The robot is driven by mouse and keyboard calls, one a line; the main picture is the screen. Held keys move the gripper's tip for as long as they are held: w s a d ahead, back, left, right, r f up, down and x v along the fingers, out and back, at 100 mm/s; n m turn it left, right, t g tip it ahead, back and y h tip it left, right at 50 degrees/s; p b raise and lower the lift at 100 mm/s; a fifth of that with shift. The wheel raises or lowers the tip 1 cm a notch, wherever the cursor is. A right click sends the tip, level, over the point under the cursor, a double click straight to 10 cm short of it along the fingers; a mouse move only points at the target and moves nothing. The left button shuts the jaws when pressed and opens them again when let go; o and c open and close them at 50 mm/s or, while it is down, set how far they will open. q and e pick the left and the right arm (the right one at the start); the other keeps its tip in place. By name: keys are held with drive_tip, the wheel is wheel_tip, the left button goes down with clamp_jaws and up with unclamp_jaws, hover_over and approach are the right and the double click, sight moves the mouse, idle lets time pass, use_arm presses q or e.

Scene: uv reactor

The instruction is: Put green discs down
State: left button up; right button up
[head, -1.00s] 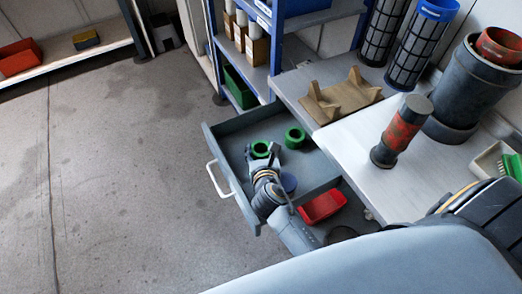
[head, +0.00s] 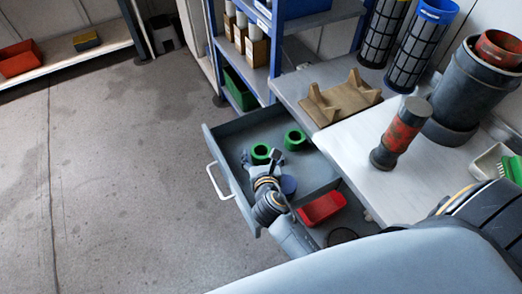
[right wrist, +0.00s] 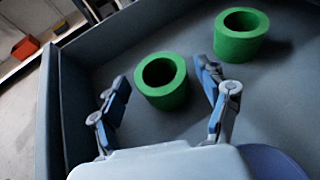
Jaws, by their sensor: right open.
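Two green discs, thick rings with a hole, lie flat in the open grey drawer. The nearer green disc (head: 260,152) also shows in the right wrist view (right wrist: 163,82). The other green disc (head: 295,138) lies to its right, apart from it, and also shows in the right wrist view (right wrist: 241,36). My right gripper (head: 262,157) is open and empty just in front of the nearer disc. In the right wrist view its fingers (right wrist: 163,78) stand spread to either side of that disc, with gaps visible. My left gripper is not in view.
The drawer (head: 228,141) has raised walls and a white handle (head: 216,183). A blue round thing (head: 288,185) lies beside my right wrist. A red tray (head: 321,208) is right of it.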

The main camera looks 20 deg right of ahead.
drive_tip(key=v, duration=1)
drive_tip(key=shift+r, duration=0.1)
drive_tip(key=shift+s, duration=0.1)
